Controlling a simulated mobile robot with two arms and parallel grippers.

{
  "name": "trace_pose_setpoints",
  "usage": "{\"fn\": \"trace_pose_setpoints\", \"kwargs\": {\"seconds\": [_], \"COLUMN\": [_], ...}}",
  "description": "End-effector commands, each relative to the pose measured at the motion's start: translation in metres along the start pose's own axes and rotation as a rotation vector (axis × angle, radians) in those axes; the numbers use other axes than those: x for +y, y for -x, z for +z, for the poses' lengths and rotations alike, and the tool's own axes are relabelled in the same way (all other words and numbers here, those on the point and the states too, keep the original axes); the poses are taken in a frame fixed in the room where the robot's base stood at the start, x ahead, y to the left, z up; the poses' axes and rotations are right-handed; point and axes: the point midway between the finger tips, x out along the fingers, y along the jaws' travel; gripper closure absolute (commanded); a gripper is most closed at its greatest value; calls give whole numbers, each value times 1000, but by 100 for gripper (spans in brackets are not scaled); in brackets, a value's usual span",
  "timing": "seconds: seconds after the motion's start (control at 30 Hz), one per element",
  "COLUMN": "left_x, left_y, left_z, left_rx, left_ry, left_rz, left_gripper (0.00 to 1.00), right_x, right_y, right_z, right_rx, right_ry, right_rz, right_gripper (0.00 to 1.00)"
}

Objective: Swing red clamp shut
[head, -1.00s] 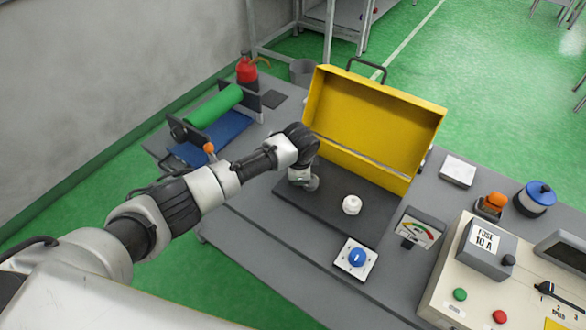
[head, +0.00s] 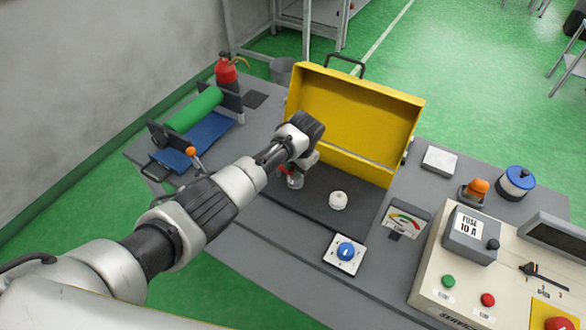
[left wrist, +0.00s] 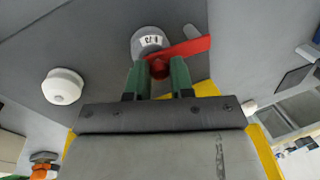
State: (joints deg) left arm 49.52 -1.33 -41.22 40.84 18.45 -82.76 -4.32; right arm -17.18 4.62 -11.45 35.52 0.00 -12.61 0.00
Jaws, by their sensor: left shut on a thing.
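The red clamp shows in the left wrist view as a flat red arm (left wrist: 188,48) with a round red knob at its near end. It lies across the edge of a round grey base with a white label (left wrist: 151,41). My left gripper (left wrist: 160,76) has its two green fingers on either side of the red knob, shut on it. In the head view my left gripper (head: 299,168) hides most of the clamp; only a bit of red (head: 285,169) shows at its left, above the grey base (head: 295,182). My right gripper is not in view.
An open yellow box lid (head: 350,115) stands behind the dark mat (head: 322,215). A white round knob (head: 338,200) sits right of the clamp, with a blue dial (head: 346,251) in front. A green roller (head: 193,110) is at the left, a control panel (head: 460,285) at the right.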

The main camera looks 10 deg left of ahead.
Motion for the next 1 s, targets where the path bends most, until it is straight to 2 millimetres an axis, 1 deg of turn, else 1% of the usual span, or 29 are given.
{"fn": "trace_pose_setpoints", "kwargs": {"seconds": [0.2,0.6,0.63,0.77,1.0], "left_x": [0,-1,-1,-1,-1], "left_y": [0,1,1,1,0], "left_z": [-3,-3,-3,-3,-2], "left_rx": [-4,-4,-4,-4,-6], "left_ry": [33,37,37,36,36], "left_rz": [0,0,0,0,0], "left_gripper": [100,100,73,53,52], "right_x": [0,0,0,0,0], "right_y": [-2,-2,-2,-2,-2], "right_z": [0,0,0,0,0], "right_rx": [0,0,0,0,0], "right_ry": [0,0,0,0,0], "right_rz": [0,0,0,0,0], "right_gripper": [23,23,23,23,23]}}
